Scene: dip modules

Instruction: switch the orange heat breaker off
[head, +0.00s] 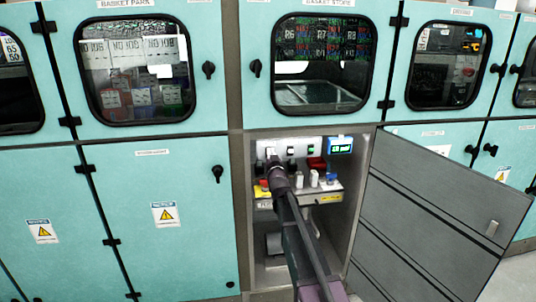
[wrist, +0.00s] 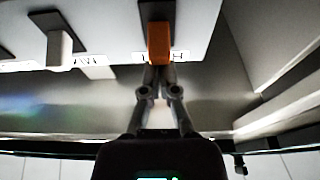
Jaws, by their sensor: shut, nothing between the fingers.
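The orange heat breaker (wrist: 159,42) is a small orange lever on a white panel (wrist: 110,25) at the top middle of the wrist view. It sits in a dark slot, above a label that is partly covered. My gripper (wrist: 157,75) is shut and empty, its fingertips right at the lower end of the orange lever. I cannot tell whether they touch it. In the head view my gripper (head: 270,163) reaches into the open lower cabinet, at the left of the panel. The orange lever cannot be made out there.
A white lever (wrist: 60,46) stands left of the orange one. The head view shows a small lit display (head: 341,145), a red part (head: 317,163) and white knobs right of my gripper. The cabinet door (head: 435,215) hangs open at the right. A side wall (wrist: 265,50) bounds the right.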

